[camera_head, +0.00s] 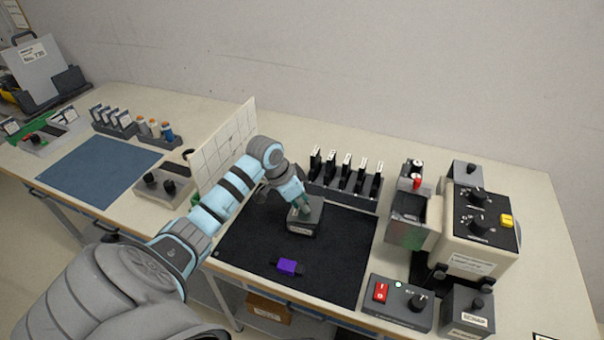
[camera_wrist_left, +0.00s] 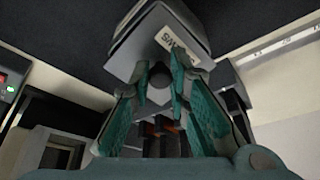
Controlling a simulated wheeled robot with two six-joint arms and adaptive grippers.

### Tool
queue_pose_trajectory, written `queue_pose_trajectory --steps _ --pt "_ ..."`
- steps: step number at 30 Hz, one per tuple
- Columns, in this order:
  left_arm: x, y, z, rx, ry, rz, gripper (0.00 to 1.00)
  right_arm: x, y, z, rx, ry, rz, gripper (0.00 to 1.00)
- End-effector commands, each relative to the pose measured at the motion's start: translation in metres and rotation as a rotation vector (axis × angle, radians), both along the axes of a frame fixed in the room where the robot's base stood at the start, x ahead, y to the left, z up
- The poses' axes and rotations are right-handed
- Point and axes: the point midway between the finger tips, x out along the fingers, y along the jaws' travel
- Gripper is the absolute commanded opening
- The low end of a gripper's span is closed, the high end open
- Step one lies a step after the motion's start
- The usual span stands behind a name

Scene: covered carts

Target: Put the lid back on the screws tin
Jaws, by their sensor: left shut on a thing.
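The screws tin (camera_head: 301,228) is a small dark grey box on the black mat, below the rack of upright black pieces. My left gripper (camera_head: 303,207) comes down over its top from the upper left. In the left wrist view the gripper (camera_wrist_left: 158,90) is shut on the round dark knob of the lid. A grey box surface (camera_wrist_left: 145,45) with a white label ending in "WS" shows just beyond the fingertips. The lid is at the tin's top, but I cannot tell whether it is fully seated or slightly above. My right gripper is not in view.
A purple-and-black piece (camera_head: 288,267) lies on the black mat (camera_head: 345,255). A rack (camera_head: 345,190) stands behind the tin, a white gridded panel (camera_head: 222,145) to its left. A switch box (camera_head: 398,303) and a beige machine (camera_head: 470,240) stand right. The mat's front is mostly clear.

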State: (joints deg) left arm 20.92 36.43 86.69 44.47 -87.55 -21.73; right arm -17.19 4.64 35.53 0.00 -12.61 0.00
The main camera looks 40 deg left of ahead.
Motion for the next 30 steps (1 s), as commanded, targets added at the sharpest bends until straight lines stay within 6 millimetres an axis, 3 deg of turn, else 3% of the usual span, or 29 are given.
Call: queue_pose_trajectory --steps 30 --pt "-0.0052 0.0021 -0.0048 0.001 0.002 0.001 0.00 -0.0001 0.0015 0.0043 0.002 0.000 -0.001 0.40"
